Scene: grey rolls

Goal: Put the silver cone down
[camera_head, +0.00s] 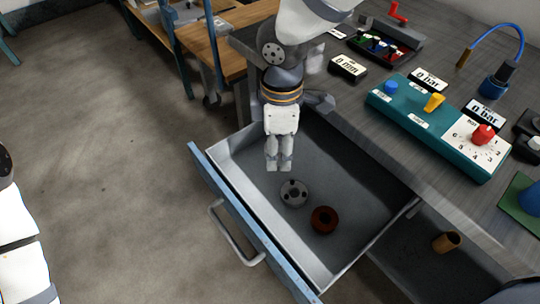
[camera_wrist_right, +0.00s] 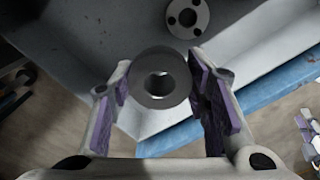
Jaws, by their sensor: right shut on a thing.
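My right gripper (camera_head: 278,163) hangs over the open drawer (camera_head: 238,212), fingers pointing down. In the right wrist view, my right gripper (camera_wrist_right: 162,95) is shut on a grey round piece with a central hole, the silver cone (camera_wrist_right: 143,88). It is seen end-on, so its taper does not show. In the head view the fingers hide most or all of it. I cannot tell its exact height above the drawer floor. My left gripper is out of view; only white arm parts show at the left edge.
In the drawer lie a grey disc with small holes (camera_head: 293,193) and a red-brown ring (camera_head: 323,219). The drawer's far right floor is clear. A teal control box (camera_head: 440,128) stands on the grey worktop. A brown cylinder (camera_head: 447,242) lies on the lower right surface.

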